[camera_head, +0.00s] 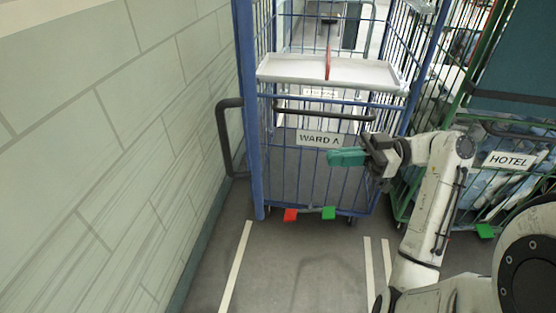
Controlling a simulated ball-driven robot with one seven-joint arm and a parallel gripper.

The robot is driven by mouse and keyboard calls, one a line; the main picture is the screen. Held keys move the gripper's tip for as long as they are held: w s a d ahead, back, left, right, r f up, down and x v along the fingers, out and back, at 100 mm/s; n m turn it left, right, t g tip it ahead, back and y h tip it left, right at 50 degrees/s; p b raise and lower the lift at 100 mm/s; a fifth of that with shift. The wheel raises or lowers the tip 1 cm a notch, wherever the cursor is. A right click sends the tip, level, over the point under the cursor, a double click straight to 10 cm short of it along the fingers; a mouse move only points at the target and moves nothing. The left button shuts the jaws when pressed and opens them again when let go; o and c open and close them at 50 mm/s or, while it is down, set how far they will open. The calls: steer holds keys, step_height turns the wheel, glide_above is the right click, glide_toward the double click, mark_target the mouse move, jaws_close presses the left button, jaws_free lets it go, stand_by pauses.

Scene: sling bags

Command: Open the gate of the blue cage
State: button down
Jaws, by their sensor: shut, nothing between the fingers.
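The blue cage (345,185) stands ahead, with wire mesh sides and a white "WARD A" sign (318,138) on its front. A tall blue upright (247,110) stands at its left front, with a dark loop handle (224,140) on its wall side. It looks like a gate seen edge-on, but I cannot tell for sure. A dark horizontal bar (330,112) runs above the sign. My gripper (335,158), with teal fingers, is shut and empty, in front of the lower mesh just right of and below the sign. Whether it touches the mesh is unclear.
A white shelf (290,70) with a red upright piece (327,62) crosses the cage. Red (290,215) and green (329,212) pedals sit at its base. A green cage marked "HOTEL" (508,160) stands close right. A tiled wall (110,130) borders the left. The floor in front is clear.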

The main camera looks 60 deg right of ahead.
steer(key=p+x, duration=0.2)
steer(key=x, duration=1.1)
steer(key=shift+a+p, duration=0.15)
steer(key=shift+p, duration=0.25)
steer(key=shift+f, duration=0.1)
